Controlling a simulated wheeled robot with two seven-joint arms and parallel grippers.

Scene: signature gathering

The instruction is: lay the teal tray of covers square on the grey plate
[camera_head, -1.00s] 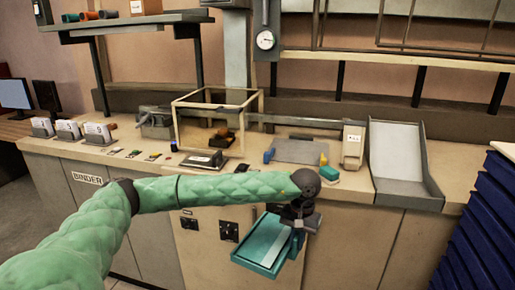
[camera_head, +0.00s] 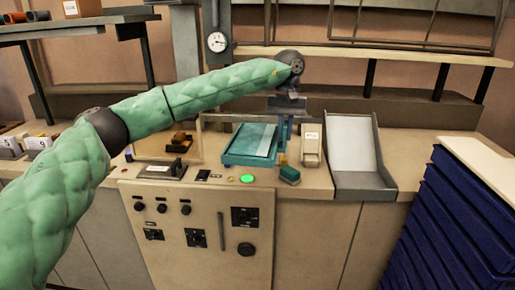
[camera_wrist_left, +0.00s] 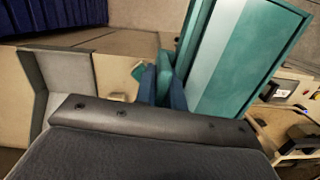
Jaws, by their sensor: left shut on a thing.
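The teal tray (camera_head: 240,161) holds a pale sheet-like stack and hangs over or lies on the spot where the grey plate is. The plate is hidden beneath it, so I cannot tell whether they touch or are square. My left gripper (camera_head: 283,128) is shut on the tray's right side wall. In the left wrist view my left gripper's blue fingers (camera_wrist_left: 165,84) pinch the rim of the tray (camera_wrist_left: 262,50). A small yellow block (camera_head: 283,159) stands at the tray's front right corner. My right gripper is not in view.
A green-and-yellow block (camera_head: 290,175) lies near the counter's front edge. A beige box (camera_head: 311,145) and a sloped grey chute (camera_head: 355,150) stand right of the tray. A clear-sided frame (camera_head: 165,145) stands left. A green lit button (camera_head: 247,179) is in front. Blue stacked trays (camera_head: 450,220) stand at right.

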